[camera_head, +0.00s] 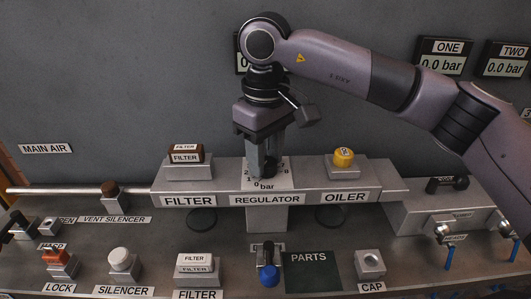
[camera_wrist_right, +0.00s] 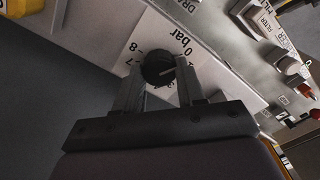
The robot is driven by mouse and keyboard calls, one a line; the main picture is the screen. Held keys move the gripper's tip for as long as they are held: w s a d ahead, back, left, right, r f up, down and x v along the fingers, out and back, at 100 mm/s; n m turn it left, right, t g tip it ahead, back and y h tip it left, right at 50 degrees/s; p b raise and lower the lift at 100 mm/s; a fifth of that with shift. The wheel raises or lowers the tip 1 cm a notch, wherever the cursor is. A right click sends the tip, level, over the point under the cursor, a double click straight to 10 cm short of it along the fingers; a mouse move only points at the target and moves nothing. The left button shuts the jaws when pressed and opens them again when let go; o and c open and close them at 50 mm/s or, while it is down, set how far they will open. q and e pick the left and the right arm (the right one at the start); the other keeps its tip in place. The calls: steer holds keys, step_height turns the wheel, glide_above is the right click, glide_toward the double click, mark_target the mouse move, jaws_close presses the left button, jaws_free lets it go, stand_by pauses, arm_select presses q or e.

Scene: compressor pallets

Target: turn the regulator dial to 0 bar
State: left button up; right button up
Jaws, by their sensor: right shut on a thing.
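The regulator dial (camera_wrist_right: 157,66) is a round black knob on a white scale plate (camera_wrist_right: 150,40) with numbers and "0 bar" printed around it. A short pale line shows on the knob, but I cannot tell exactly which mark it points to. My right gripper (camera_head: 264,172) reaches down to the plate above the "REGULATOR" label (camera_head: 267,199). In the wrist view its two fingers (camera_wrist_right: 160,86) stand on either side of the knob, shut on it. In the head view the fingers hide most of the dial. My left gripper is not in view.
The filter block (camera_head: 186,171) stands left of the regulator, and the oiler with its yellow knob (camera_head: 343,157) stands right. Displays "ONE" (camera_head: 444,58) and "TWO" (camera_head: 508,60) on the wall read 0.0 bar.

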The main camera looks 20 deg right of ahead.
mark_target(266, 160)
steer(key=o, duration=1)
steer(key=shift+r, duration=0.1)
steer(key=shift+o, duration=0.2)
steer(key=shift+r, duration=3.6)
steer(key=shift+r+p, duration=0.1)
steer(key=shift+p, duration=0.2)
